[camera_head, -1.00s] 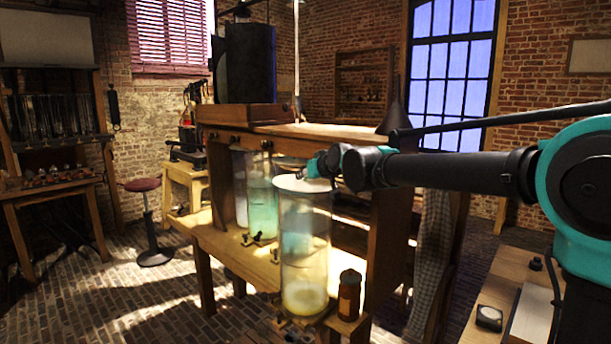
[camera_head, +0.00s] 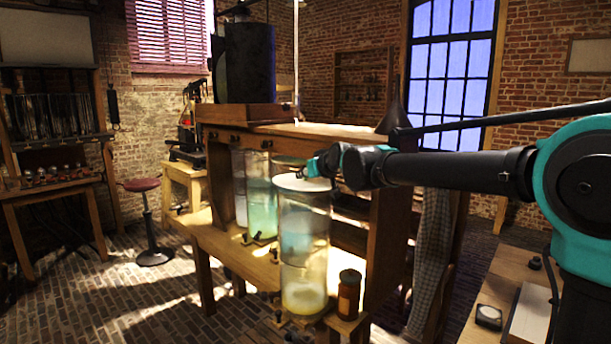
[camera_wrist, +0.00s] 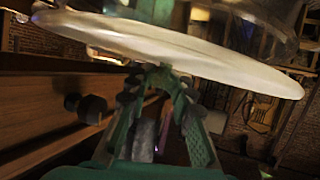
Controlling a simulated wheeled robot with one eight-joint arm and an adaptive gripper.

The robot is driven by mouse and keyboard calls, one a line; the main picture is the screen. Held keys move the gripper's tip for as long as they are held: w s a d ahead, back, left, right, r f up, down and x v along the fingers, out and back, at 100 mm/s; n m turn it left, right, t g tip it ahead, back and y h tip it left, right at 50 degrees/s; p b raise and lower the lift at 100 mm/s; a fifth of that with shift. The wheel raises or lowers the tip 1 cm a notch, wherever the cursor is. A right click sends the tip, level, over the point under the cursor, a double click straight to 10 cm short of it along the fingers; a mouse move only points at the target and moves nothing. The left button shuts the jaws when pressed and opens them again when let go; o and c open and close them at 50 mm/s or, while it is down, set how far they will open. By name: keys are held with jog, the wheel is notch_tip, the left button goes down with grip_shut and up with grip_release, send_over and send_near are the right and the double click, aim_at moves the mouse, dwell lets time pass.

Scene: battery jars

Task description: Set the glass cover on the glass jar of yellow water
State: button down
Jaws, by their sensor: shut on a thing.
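The glass cover (camera_head: 302,183) is a pale flat disc at the mouth of the front glass jar (camera_head: 303,235). This tall clear jar has pale yellow contents at its bottom. The cover looks level and roughly centred over the jar; I cannot tell whether it touches the rim. My gripper (camera_head: 316,167) is at the cover's right rear edge, shut on it. In the wrist view my gripper's green fingers (camera_wrist: 162,85) meet at the cover's near edge (camera_wrist: 190,52), which spans the top of the picture and looks tilted there. Glass shows dimly behind the cover.
A jar of greenish water (camera_head: 262,208) stands behind and left of the front jar, on the wooden bench (camera_head: 215,240). A brown bottle (camera_head: 349,295) stands close at the front jar's lower right. A wooden upright (camera_head: 390,235) rises just right of the jar.

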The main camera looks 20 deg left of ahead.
jog(key=shift+f, duration=0.25)
dwell(0.3)
jog(key=shift+r, duration=0.25)
jog(key=shift+r, duration=0.35)
jog(key=shift+r, duration=0.2)
jog(key=shift+f, duration=0.45)
dwell(1.9)
jog(key=shift+r, duration=0.35)
jog(key=shift+a+f, duration=0.1)
jog(key=shift+f, duration=0.7)
dwell(1.0)
jog(key=c, duration=1.6)
grip_release()
